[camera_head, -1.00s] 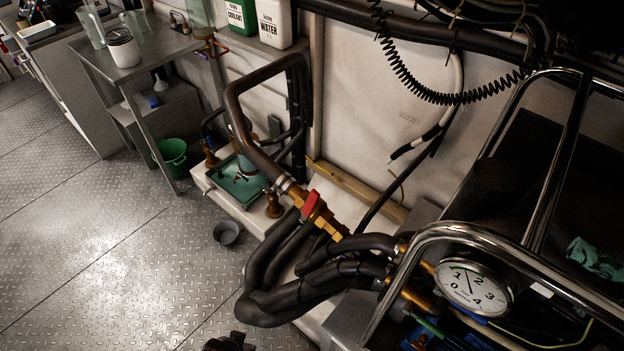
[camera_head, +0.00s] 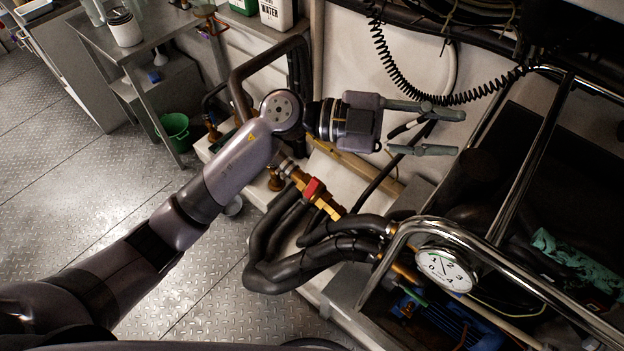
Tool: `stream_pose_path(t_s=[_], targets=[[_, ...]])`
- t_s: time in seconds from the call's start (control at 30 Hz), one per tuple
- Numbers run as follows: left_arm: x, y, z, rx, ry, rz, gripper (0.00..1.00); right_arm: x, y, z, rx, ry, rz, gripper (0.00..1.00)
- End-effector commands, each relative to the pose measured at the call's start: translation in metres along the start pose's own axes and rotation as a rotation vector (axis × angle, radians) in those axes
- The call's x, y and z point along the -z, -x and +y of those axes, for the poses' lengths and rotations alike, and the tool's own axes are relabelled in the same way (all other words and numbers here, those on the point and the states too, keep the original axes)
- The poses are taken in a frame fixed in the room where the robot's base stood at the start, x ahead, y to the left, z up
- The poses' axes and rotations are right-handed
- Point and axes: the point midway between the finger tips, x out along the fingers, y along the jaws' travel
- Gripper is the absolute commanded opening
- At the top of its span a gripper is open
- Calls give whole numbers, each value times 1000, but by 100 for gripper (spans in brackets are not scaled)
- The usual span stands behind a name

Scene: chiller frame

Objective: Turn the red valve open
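The red valve (camera_head: 314,189) sits on a brass fitting (camera_head: 327,204) in the middle of the view, between black insulated hoses. My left arm reaches in from the lower left. My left gripper (camera_head: 440,131) is above and to the right of the valve in the picture, pointing right, apart from it. Its two fingers are spread with nothing between them. My arm and wrist hide part of the black pipe and most of the green tray behind. My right gripper is not in view.
A pressure gauge (camera_head: 445,269) and a chrome tube frame (camera_head: 470,232) stand at the lower right. Thick black hoses (camera_head: 300,275) loop below the valve. A coiled black cable (camera_head: 425,90) hangs at the upper right. A green bucket (camera_head: 174,131) stands on the open metal floor at left.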

Motion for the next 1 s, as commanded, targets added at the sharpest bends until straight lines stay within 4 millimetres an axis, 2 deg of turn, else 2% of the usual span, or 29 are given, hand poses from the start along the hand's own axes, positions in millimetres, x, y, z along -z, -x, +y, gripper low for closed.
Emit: stream_pose_path(t_s=[0.03,0.07,0.1,0.17,0.2,0.33,0.4,0.53,0.63,0.73,0.9,1.0], targets=[[-5,-2,16,-166,-14,-66,28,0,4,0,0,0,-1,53],[-11,0,27,-261,-12,-116,28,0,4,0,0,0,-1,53],[-21,7,39,-383,-5,-195,28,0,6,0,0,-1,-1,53],[-39,25,54,-549,13,-339,28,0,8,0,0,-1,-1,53],[-50,41,58,-643,28,-448,28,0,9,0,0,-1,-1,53],[-78,104,54,-854,88,-822,28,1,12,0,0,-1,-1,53],[-84,136,43,-909,122,-1005,28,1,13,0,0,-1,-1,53],[-85,178,25,-948,169,-1246,28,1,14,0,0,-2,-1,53],[-84,193,18,-954,189,-1337,28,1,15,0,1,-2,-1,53],[-87,198,21,-955,198,-1362,28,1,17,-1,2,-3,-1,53],[-105,199,40,-958,202,-1357,28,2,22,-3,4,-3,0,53],[-120,201,52,-957,202,-1358,28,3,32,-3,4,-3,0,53]])
